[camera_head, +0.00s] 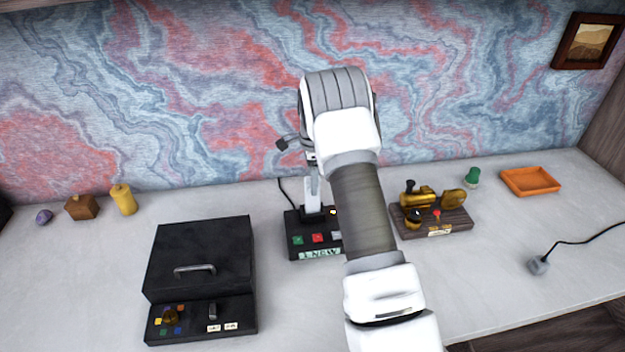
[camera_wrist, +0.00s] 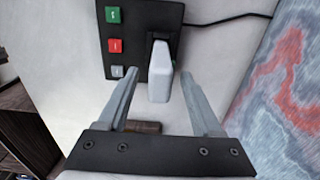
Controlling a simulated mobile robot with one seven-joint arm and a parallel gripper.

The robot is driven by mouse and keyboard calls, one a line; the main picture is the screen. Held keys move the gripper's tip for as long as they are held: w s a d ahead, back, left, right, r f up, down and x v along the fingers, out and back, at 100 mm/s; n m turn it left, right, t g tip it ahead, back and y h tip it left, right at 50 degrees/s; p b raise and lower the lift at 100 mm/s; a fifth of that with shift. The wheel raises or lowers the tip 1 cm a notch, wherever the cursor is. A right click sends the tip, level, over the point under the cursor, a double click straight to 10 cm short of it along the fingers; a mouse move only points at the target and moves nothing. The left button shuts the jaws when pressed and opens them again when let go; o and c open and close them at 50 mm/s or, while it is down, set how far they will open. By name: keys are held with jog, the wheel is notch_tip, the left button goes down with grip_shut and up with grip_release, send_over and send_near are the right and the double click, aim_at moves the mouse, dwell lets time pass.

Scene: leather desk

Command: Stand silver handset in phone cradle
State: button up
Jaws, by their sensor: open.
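The silver handset (camera_head: 312,193) stands roughly upright in the black phone cradle (camera_head: 298,240), its lower end at the dark socket. In the wrist view the pale handset (camera_wrist: 160,82) rises from the cradle panel (camera_wrist: 143,22), which bears green, red and grey buttons. My gripper (camera_wrist: 158,72) is open, with one finger on each side of the handset and visible gaps between. In the head view my arm covers the cradle's right part, and my gripper's fingers are hard to make out. How deep the handset sits is hard to tell.
A black box (camera_head: 200,258) with a handle and control panel stands at left. A wooden base with brass parts (camera_head: 433,222) is right of my arm. An orange tray (camera_head: 530,181), green piece (camera_head: 472,177) and corded grey plug (camera_head: 538,265) lie farther right. Yellow bottle (camera_head: 123,199) stands back left.

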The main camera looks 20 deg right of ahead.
notch_tip(320, 180, up, 17)
jog(key=shift+r, duration=0.2)
dwell(0.3)
dwell(0.5)
